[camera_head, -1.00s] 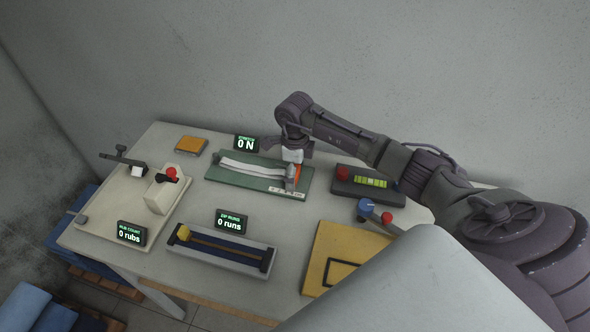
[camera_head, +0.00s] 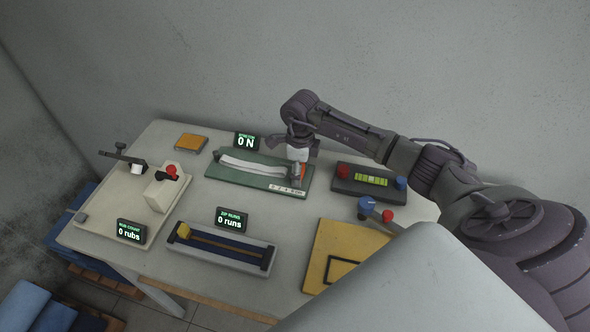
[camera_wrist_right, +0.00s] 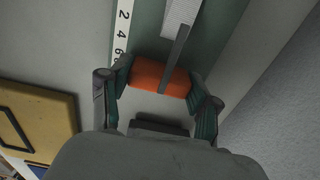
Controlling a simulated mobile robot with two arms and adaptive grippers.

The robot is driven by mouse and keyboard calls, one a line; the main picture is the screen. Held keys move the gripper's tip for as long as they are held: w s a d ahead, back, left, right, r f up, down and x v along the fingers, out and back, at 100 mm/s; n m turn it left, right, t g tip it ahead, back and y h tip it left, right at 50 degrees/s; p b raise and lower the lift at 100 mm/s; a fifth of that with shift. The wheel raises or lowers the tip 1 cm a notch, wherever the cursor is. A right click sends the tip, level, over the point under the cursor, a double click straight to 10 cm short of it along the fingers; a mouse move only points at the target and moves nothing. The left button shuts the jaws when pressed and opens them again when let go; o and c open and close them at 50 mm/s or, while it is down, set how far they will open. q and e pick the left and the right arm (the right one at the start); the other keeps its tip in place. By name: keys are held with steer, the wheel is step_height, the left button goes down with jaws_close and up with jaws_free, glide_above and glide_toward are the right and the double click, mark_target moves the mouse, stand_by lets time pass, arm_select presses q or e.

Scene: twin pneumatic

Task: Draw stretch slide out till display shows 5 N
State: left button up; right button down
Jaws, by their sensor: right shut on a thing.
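The green stretch rig (camera_head: 235,177) lies at the back middle of the table, with a pale strip (camera_head: 252,166) along it and a number scale (camera_head: 287,190) on its front edge. Its display (camera_head: 246,142) reads 0 N. My right gripper (camera_head: 298,170) is at the rig's right end. In the right wrist view my right gripper (camera_wrist_right: 158,95) is shut on the orange slide handle (camera_wrist_right: 150,74), one finger at each end. A grey bar crosses the handle and leads to the strip (camera_wrist_right: 182,18). My left gripper is not in view.
A grey block with a level and knobs (camera_head: 365,181) stands right of the rig. A blue-and-red knob lever (camera_head: 374,212) and a yellow board (camera_head: 340,240) lie in front of it. The zip rig (camera_head: 222,248) and rub rig (camera_head: 118,220) are front and left.

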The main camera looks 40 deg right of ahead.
mark_target(303, 170)
steer(key=shift+s+d, duration=0.3)
steer(key=shift+s, duration=0.05)
steer(key=shift+c, duration=1.2)
jaws_free()
step_height(303, 170, up, 12)
